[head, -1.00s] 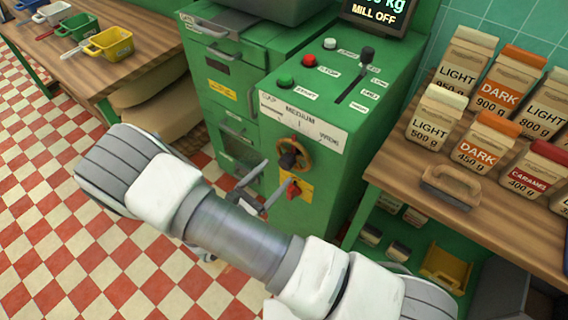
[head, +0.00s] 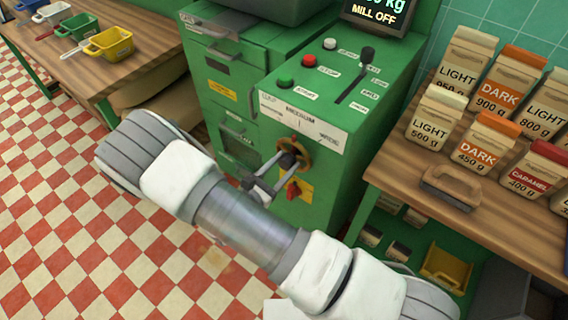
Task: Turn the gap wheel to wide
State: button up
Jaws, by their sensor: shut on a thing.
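The gap wheel (head: 305,150) is a brown ring with a dark hub on the front of the green mill (head: 330,185). My arm crosses the foreground below. The fingers cover part of the hub and the wheel's lower left.
A red knob (head: 293,190) on a yellow plate sits just below the wheel. Red and green buttons and a slider lever (head: 366,56) are on the mill's top. A wooden counter (head: 500,232) with labelled bags stands right. Another table (head: 120,68) holds scoops at left.

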grip_shut()
jog(key=m+b, duration=0.2)
jog(key=m, duration=0.2)
jog(key=shift+f, duration=0.1)
jog(key=shift+m+b, duration=0.95)
jog(key=shift+m, duration=0.95)
jog(key=o, duration=1)
grip_release()
jog(key=shift+c, duration=0.2)
